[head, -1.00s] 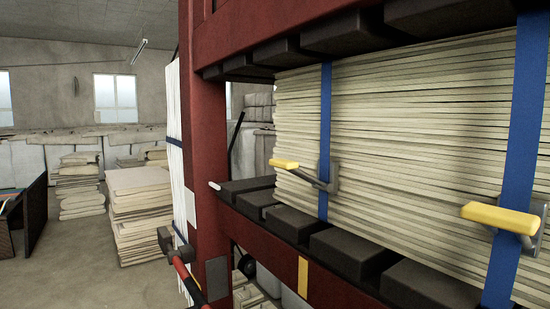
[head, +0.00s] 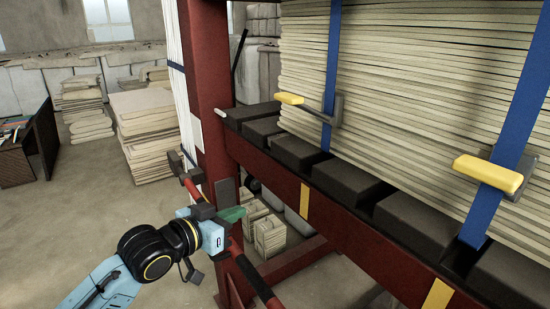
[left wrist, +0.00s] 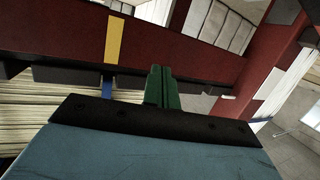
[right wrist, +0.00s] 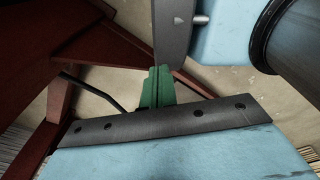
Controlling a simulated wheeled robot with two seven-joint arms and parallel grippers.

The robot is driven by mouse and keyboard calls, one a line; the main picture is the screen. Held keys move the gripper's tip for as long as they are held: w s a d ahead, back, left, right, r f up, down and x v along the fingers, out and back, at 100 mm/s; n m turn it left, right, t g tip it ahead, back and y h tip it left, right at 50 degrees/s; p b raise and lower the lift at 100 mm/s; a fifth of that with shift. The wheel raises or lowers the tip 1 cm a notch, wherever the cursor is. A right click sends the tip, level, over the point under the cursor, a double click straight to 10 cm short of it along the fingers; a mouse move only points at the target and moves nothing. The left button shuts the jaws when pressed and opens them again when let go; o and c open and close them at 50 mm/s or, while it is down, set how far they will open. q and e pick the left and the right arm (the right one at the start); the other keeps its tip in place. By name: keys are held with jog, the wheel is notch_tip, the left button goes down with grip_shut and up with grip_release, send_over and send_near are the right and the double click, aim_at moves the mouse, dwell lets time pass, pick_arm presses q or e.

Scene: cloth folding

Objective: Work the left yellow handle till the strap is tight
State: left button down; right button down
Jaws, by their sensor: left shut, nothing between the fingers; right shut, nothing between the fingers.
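The left yellow handle (head: 290,99) sits on a metal lever at the left blue strap (head: 333,60), which runs down the front of the cloth stack (head: 430,90). A second yellow handle (head: 488,173) is at the right blue strap (head: 520,90). My left gripper (head: 234,214) is in front of the red press frame, below and left of the left handle and apart from it. Its green fingers are shut and empty, also in the left wrist view (left wrist: 162,86). In the right wrist view my right gripper (right wrist: 158,86) is shut and empty; the head view does not show it.
The red press post (head: 208,90) and lower beam (head: 320,205) stand close to my left arm. Black blocks (head: 335,177) line the ledge under the stack. A red and black bar (head: 250,270) slants near my gripper. Cloth piles (head: 145,130) stand behind on open floor.

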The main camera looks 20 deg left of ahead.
aim_at(307, 110)
pick_arm(q)
jog(key=s+d+r+m+t+h, duration=0.1)
jog(key=r+h, duration=0.3)
jog(key=r, duration=0.9)
jog(key=s+d+r+m+t+h, duration=0.1)
jog(key=s+r+m+h, duration=0.2)
jog(key=r, duration=1)
jog(key=shift+t+h, duration=0.3)
jog(key=shift+h, duration=0.2)
pick_arm(e)
jog(key=shift+a+r, duration=0.35)
jog(key=shift+a, duration=0.05)
pick_arm(q)
jog(key=shift+d, duration=0.1)
pick_arm(e)
jog(key=shift+d, duration=0.1)
pick_arm(q)
jog(key=shift+w, duration=0.15)
